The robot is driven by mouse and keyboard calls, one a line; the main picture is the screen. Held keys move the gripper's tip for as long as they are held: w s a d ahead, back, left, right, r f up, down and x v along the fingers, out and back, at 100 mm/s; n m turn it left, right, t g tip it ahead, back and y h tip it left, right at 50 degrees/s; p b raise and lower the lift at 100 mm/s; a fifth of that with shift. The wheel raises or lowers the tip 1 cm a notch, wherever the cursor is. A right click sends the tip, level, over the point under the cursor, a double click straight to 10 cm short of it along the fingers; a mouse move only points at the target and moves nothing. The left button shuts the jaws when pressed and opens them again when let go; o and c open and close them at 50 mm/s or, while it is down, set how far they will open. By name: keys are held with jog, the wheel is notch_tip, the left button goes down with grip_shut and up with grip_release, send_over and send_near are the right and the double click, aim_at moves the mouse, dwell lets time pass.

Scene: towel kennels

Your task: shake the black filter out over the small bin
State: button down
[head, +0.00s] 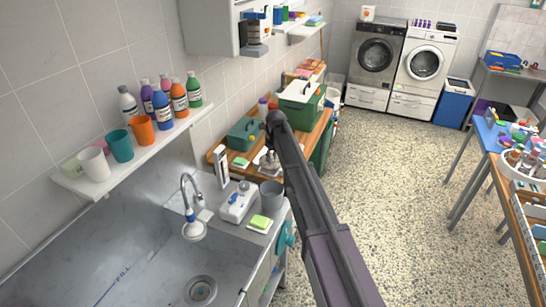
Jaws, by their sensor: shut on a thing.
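My dark arm reaches up from the bottom of the head view and bends down at its far end. My gripper (268,160) shows small and grey below that bend, in front of the wooden counter. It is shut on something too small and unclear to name. I cannot make out the black filter for certain. A small grey bin (271,195) stands upright at the right end of the sink unit, nearer than the gripper and just left of my arm. Its inside is hard to see. I cannot tell the gap between gripper and bin.
Beside the bin are a white box (239,202) and a yellow-green sponge (260,222). A faucet (190,195) rises over the steel sink (130,270). Green cases (300,100) crowd the wooden counter (318,135). The speckled floor (400,190) is open to the right.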

aim_at(274, 163)
jog(key=shift+s+f, duration=0.1)
jog(key=shift+f, duration=0.05)
